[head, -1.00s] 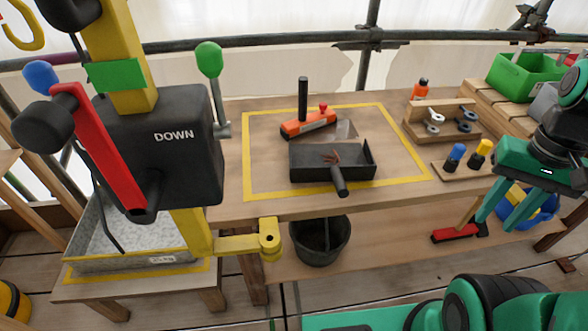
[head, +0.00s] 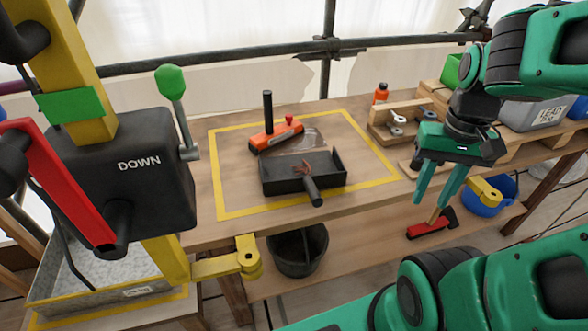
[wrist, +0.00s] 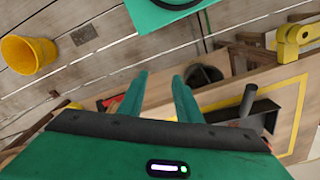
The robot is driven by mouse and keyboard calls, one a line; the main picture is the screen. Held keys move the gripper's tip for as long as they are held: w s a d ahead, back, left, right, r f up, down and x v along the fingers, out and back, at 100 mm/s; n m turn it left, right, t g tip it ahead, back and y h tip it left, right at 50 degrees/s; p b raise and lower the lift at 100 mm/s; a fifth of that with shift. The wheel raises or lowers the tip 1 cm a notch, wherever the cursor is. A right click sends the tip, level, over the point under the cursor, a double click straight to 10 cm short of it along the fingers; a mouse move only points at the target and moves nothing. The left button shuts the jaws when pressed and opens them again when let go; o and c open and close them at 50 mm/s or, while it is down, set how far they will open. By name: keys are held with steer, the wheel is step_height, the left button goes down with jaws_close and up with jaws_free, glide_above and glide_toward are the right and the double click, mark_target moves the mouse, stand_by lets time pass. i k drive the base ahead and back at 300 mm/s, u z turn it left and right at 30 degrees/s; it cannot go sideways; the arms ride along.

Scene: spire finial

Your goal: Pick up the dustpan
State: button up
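The dustpan (head: 280,178) is a black open tray with a dark handle pointing toward me. It sits inside the yellow taped rectangle on the wooden table, with small reddish-brown scraps in it. In the wrist view it shows at the right (wrist: 262,112), with its handle upright in the picture. My gripper (head: 432,205) is open and empty, to the right of the dustpan and apart from it, over the table's front right edge. In the wrist view its two green fingers (wrist: 158,90) are spread with nothing between them.
An orange tool (head: 275,135) with a black post lies behind the dustpan. A black lever box (head: 125,165) marked DOWN stands at the left. A black bucket (head: 297,252), red brush (head: 430,226) and blue bowl (head: 488,198) sit below the tabletop. A wooden rack (head: 395,125) stands back right.

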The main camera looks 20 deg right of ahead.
mark_target(311, 172)
steer(key=i, duration=0.4)
steer(key=u, duration=0.3)
steer(key=k, duration=1.95)
steer(key=z, duration=1.05)
steer(key=i, duration=0.95)
steer(key=u, duration=0.1)
